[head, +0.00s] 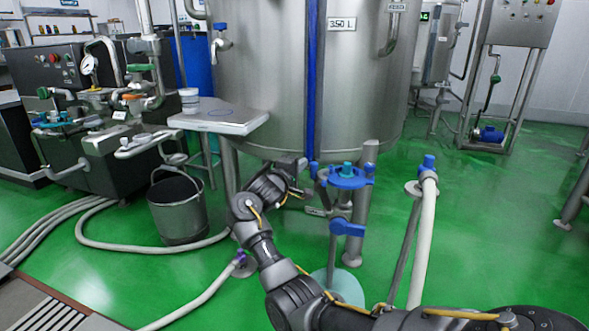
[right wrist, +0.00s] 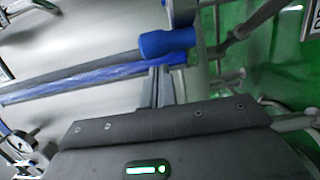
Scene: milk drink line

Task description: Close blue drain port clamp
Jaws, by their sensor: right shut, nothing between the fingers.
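The blue drain port clamp (head: 343,177) is a blue ring with upright knobs under the big steel tank. I cannot tell from here whether it is open or closed. A blue part (right wrist: 167,43) shows just beyond my fingers in the right wrist view. My right gripper (head: 304,190) is just left of the clamp, below the tank's lower edge. It is shut and empty, and its fingertips are small and partly hidden in the head view. In the right wrist view its fingers (right wrist: 161,84) point toward the blue part. I cannot tell whether they touch. My left gripper is out of view.
The steel tank (head: 260,85) stands above the clamp. A blue valve handle (head: 347,228) sits below it. A white hose with a blue end (head: 424,225) stands to the right. A grey bucket (head: 178,212) and a small steel table (head: 235,121) are to the left. Green floor is open at right.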

